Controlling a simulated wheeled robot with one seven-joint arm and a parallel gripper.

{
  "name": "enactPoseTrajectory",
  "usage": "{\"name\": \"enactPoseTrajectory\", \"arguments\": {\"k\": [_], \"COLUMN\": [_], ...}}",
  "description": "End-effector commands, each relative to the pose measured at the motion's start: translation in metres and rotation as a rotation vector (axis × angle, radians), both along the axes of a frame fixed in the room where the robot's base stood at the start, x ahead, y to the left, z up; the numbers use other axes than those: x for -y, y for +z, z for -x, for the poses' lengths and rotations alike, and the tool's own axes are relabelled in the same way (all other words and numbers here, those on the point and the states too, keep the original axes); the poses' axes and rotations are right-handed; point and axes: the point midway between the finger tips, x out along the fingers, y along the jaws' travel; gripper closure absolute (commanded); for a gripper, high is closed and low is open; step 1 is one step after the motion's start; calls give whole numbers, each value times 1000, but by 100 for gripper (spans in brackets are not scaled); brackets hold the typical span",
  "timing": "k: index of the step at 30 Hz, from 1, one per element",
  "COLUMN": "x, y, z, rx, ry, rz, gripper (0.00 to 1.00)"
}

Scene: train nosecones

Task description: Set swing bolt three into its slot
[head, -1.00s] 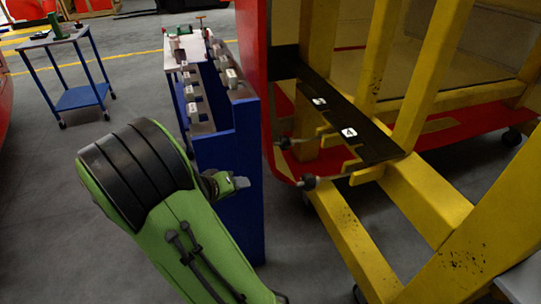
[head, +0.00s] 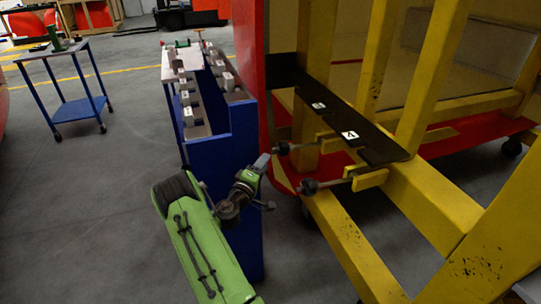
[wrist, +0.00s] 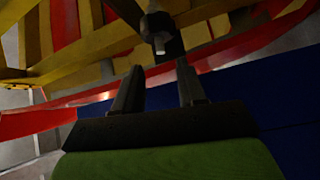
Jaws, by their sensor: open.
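Two dark swing bolts with knobbed ends stick out to the left of the yellow frame. The farther bolt (head: 283,148), taken as bolt three, lies beside its yellow fork plates (head: 326,138); whether it is seated is unclear. The nearer bolt (head: 309,187) lies by label 4. The black plate (head: 378,150) carries label 4 (head: 350,135) and a smaller, unreadable label (head: 318,105). My gripper (head: 262,161) is just left of the farther bolt's knob. In the wrist view my gripper (wrist: 158,82) is open and empty, with a bolt knob (wrist: 157,30) ahead between the fingers, apart from them.
A blue rack (head: 228,140) holding several grey blocks stands close left of my gripper. A red panel (head: 248,60) rises behind. Yellow beams (head: 430,200) crowd the right. A blue cart (head: 80,108) stands far left, with open floor before it.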

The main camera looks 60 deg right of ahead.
Motion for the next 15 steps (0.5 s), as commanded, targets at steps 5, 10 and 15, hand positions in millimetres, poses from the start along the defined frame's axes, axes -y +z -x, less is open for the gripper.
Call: {"name": "enactPoseTrajectory", "arguments": {"k": [5,10,15], "x": [40,57,59], "y": [4,4,4], "z": [1,0,-1], "rx": [5,2,0], "ry": [-1,0,1], "rz": [4,0,-1], "gripper": [60,60,60]}}
